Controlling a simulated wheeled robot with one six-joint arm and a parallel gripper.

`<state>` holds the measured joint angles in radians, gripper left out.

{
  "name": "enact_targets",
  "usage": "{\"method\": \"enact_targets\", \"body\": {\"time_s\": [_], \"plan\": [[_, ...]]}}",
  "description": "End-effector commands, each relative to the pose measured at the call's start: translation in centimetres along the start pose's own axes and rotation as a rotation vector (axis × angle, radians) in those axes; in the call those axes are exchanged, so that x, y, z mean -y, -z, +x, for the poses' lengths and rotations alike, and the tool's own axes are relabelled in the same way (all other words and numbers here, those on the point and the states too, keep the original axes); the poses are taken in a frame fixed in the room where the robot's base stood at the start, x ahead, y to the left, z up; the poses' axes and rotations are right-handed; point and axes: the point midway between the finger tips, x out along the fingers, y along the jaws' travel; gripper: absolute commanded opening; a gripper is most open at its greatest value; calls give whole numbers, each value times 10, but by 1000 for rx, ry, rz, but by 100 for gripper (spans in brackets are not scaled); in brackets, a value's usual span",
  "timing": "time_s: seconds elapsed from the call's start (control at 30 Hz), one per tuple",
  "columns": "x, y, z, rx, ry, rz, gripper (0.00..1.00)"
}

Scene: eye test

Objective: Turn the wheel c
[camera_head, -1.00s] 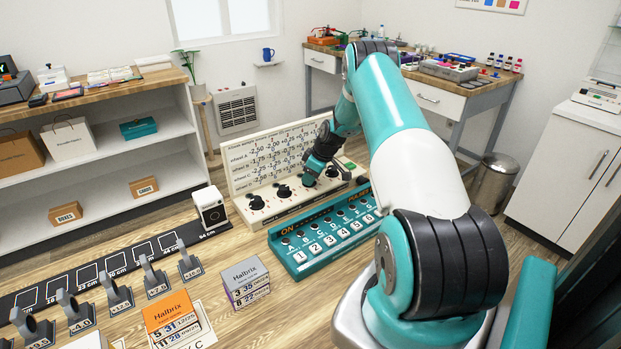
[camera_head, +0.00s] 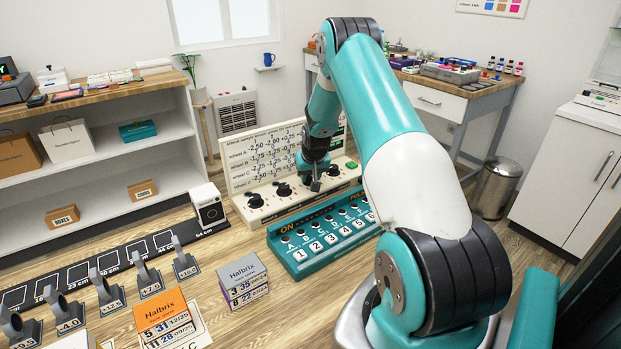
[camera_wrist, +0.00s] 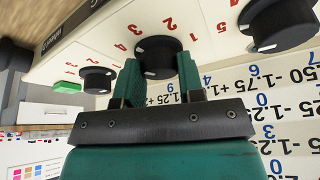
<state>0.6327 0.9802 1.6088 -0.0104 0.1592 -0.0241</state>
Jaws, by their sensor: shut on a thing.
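The cream panel (camera_head: 240,181) stands on the counter with a row of black wheels along its base. In the wrist view the middle black wheel (camera_wrist: 157,50) sits between the two fingers of my gripper (camera_wrist: 158,66). By its place in the row it is the third wheel, wheel C. Its white marks show, and red numbers ring it; its exact setting is unclear. In the head view my gripper (camera_head: 316,184) is down at that wheel and hides it. The first wheel (camera_head: 256,201), second wheel (camera_head: 283,189) and fourth wheel (camera_head: 333,170) stand free.
A green button (camera_head: 351,165) is at the panel's right end. A teal switch box (camera_head: 292,262) lies close in front of the panel. A white boxy device (camera_head: 209,205) stands to its left. Grey and orange Halbrix boxes (camera_head: 243,271) are nearer.

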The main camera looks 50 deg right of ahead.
Motion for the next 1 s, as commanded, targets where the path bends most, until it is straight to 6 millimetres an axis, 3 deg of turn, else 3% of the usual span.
{"method": "enact_targets", "body": {"time_s": [0.5, 1.0], "plan": [[2, 1, 0, -1, -134, 322, 12], [2, 1, 0, 0, -161, 388, 12]]}}
